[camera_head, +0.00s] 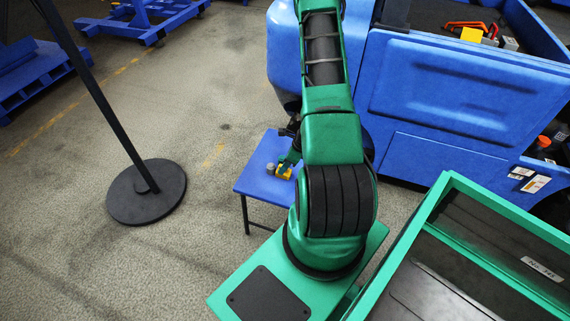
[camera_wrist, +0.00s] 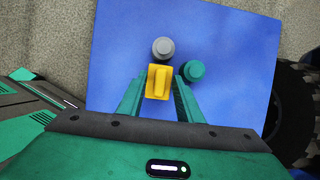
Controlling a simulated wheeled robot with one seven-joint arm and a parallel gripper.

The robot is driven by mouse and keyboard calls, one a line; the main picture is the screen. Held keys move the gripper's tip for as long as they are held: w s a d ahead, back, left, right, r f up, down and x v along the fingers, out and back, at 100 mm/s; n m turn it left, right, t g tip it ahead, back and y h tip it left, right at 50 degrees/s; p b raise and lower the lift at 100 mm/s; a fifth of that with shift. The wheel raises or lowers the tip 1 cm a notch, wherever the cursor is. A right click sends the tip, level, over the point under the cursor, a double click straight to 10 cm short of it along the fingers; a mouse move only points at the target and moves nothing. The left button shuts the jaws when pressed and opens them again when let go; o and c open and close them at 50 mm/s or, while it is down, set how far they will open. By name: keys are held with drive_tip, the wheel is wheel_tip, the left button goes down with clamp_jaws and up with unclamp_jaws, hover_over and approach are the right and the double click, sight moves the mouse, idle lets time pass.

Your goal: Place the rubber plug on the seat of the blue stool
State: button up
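The blue stool (camera_head: 257,184) stands below my arm, and its flat seat (camera_wrist: 117,58) fills the middle of the wrist view. On the seat are a grey round piece (camera_wrist: 163,47), a yellow piece with a raised ridge (camera_wrist: 159,82) and a teal round piece (camera_wrist: 192,71). I cannot tell by name which one is the rubber plug. My gripper (camera_wrist: 159,80) is low over the seat. Its two fingers stand either side of the yellow piece, with narrow gaps showing. The grey piece also shows in the head view (camera_head: 270,168), left of the yellow one (camera_head: 284,171).
A blue vehicle body (camera_head: 450,95) stands close behind and right of the stool. A black pole on a round base (camera_head: 147,192) stands at left. A green-framed bin (camera_head: 480,215) is at right. The floor between pole and stool is clear.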

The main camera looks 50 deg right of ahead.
drive_tip(key=shift+r, duration=0.1)
drive_tip(key=v, duration=1.2)
drive_tip(key=s+a+r+n+g, duration=0.1)
drive_tip(key=a+r+n, duration=0.25)
drive_tip(key=r, duration=0.35)
drive_tip(key=a+r+n+g+h, duration=0.1)
drive_tip(key=a+r+n, duration=0.1)
drive_tip(key=r+n, duration=0.35)
drive_tip(key=s+a+r+n+g, duration=0.1)
drive_tip(key=a+r+n, duration=0.25)
drive_tip(key=r, duration=0.35)
drive_tip(key=s+a+r+n+g, duration=0.1)
drive_tip(key=s+a+r+n, duration=0.8)
drive_tip(key=s+r+n, duration=0.3)
wheel_tip(320, 180, up, 2)
drive_tip(key=shift+s+r+h, duration=0.2)
drive_tip(key=shift+s+h, duration=0.1)
drive_tip(key=shift+s, duration=0.45)
drive_tip(key=shift+n, duration=0.25)
